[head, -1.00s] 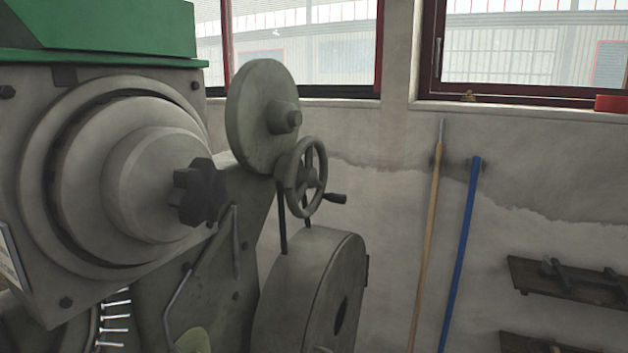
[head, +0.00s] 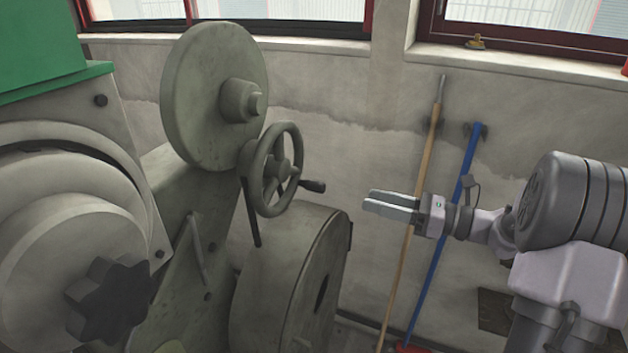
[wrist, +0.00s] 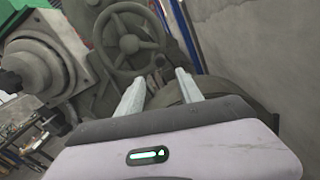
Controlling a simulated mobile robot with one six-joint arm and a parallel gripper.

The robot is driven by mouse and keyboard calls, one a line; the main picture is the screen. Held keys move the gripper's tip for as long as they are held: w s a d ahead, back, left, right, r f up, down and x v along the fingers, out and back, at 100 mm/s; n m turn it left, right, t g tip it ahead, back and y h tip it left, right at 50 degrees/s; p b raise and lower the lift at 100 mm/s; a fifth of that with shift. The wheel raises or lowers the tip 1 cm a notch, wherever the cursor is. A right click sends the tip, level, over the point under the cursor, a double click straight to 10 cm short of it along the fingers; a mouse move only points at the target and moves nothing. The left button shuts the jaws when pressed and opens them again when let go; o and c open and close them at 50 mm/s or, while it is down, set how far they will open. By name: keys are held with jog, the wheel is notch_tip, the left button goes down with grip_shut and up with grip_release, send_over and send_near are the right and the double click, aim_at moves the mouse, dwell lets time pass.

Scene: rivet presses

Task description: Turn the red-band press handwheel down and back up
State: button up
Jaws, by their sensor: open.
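The press handwheel (head: 273,170) is a grey spoked wheel with a dark crank handle (head: 313,186) sticking out to its right. It sits on the press below a large round disc. No red band shows on this press in these frames. My gripper (head: 366,202) is open and empty, to the right of the handwheel and apart from it, its fingers pointing left. In the wrist view the handwheel (wrist: 128,41) is ahead, beyond the two spread fingers (wrist: 155,85). The crank handle (wrist: 159,60) shows at its lower right, in line with the gap between the fingers.
A large disc (head: 212,95) is above the handwheel and a round grey housing (head: 285,275) below it. A dark star knob (head: 108,300) is at lower left. A wooden pole (head: 423,170) and a blue pole (head: 456,200) lean on the wall behind my gripper.

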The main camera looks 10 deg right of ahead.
aim_at(316, 187)
jog(key=b+x, duration=0.1)
jog(key=x, duration=1.3)
jog(key=shift+w+f+b, duration=0.1)
jog(key=shift+b, duration=0.2)
jog(key=shift+c, duration=0.4)
grip_shut()
